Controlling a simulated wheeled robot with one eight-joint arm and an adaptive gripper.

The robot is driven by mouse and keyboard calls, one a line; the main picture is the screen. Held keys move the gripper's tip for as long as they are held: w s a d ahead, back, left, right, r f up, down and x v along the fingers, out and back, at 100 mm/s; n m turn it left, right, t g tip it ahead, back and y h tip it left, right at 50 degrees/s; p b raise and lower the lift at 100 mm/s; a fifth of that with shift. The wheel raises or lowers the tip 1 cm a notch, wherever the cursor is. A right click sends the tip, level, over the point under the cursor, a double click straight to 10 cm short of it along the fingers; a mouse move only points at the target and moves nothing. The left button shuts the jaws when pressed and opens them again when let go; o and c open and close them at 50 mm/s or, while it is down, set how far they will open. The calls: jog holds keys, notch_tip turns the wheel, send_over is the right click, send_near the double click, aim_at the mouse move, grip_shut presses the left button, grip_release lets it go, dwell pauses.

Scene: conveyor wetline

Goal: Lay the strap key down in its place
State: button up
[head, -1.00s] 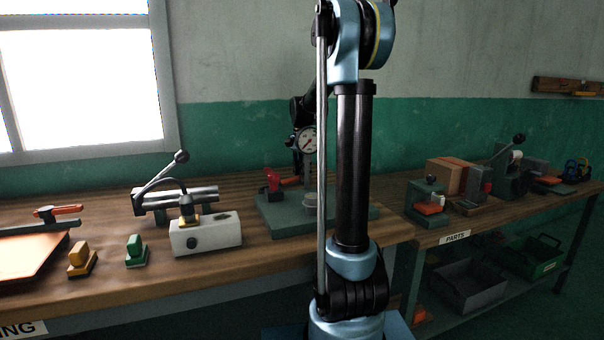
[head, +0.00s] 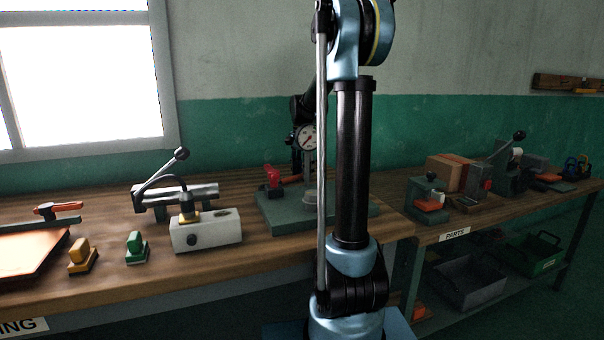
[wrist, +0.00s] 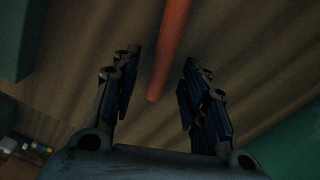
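In the wrist view my gripper (wrist: 155,92) is open, with its two dark fingers well apart. A long orange-red bar (wrist: 170,45) comes down from the top edge and ends between the fingers, with a gap on both sides. It may be the strap key's handle, but I cannot tell. In the head view an orange handle (head: 292,179) lies on the bench by the dial gauge stand, partly behind my arm. My gripper is not visible in the head view. No marked place for the key can be made out.
The wooden bench (head: 120,280) carries a grey-green gauge base (head: 285,216), a white block (head: 207,233), a lever clamp (head: 180,193) and yellow (head: 80,254) and green (head: 136,247) blocks. A parts bench (head: 480,214) stands at right.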

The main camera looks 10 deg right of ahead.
notch_tip(320, 180, up, 12)
jog(key=shift+w, duration=0.15)
dwell(0.6)
jog(key=shift+a+f, duration=0.1)
jog(key=shift+f, duration=0.05)
notch_tip(320, 180, down, 12)
jog(key=shift+r, duration=0.25)
dwell(0.4)
jog(key=shift+r, duration=0.1)
jog(key=shift+f, duration=0.2)
notch_tip(320, 180, up, 7)
jog(key=shift+r, duration=0.15)
jog(key=shift+s, duration=0.2)
dwell(2.2)
jog(key=shift+s, duration=0.1)
